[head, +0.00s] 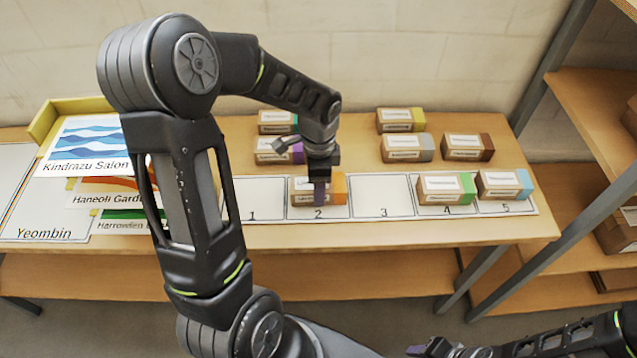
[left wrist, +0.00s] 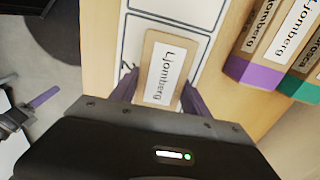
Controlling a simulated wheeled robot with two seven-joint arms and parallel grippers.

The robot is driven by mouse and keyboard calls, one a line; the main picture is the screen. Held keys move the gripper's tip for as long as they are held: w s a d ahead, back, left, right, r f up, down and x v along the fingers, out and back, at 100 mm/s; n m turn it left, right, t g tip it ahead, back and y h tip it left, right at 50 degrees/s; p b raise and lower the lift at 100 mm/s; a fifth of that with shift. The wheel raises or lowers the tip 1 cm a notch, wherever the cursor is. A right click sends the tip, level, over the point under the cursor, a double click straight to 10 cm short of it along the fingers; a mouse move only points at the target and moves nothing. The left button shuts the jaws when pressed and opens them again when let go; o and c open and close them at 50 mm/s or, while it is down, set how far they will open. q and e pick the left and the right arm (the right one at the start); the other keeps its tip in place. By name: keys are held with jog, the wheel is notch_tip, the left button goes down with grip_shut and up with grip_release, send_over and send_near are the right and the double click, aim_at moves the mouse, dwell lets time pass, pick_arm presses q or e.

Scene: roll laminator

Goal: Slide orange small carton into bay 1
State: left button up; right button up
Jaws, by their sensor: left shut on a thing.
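The orange small carton (head: 337,190) is a brown box with a white label and an orange end. It sits over bay 2 of the numbered strip. My left gripper (head: 319,192) reaches down from above and is shut on it, with purple fingers on its sides. In the left wrist view the carton (left wrist: 163,75) shows its label between the fingers (left wrist: 190,100). Bay 1 (head: 255,198) is bare. My right gripper (head: 428,350) is low at the bottom edge, away from the table, and its fingers are too small to read.
Bay 3 (head: 382,195) is bare. A green-ended carton (head: 446,188) stands in bay 4 and a light-blue-ended carton (head: 504,184) in bay 5. Several cartons stand behind, including a purple-ended one (head: 297,153). Printed sheets (head: 85,150) lie at left.

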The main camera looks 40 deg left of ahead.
pick_arm(q)
jog(key=shift+c, duration=1.3)
jog(key=shift+s+a+p, duration=0.35)
jog(key=shift+s+a, duration=1.2)
jog(key=shift+a, duration=0.35)
jog(key=shift+s+a+p, duration=0.35)
jog(key=shift+s+a, duration=1.2)
jog(key=shift+a, duration=0.4)
jog(key=shift+s+a+p, duration=0.35)
jog(key=shift+s+a, duration=1.2)
jog(key=shift+a, duration=0.35)
jog(key=o, duration=2)
notch_tip(320, 180, up, 6)
jog(key=p, duration=0.4)
jog(key=shift+p, duration=0.4)
jog(key=shift+d, duration=0.1)
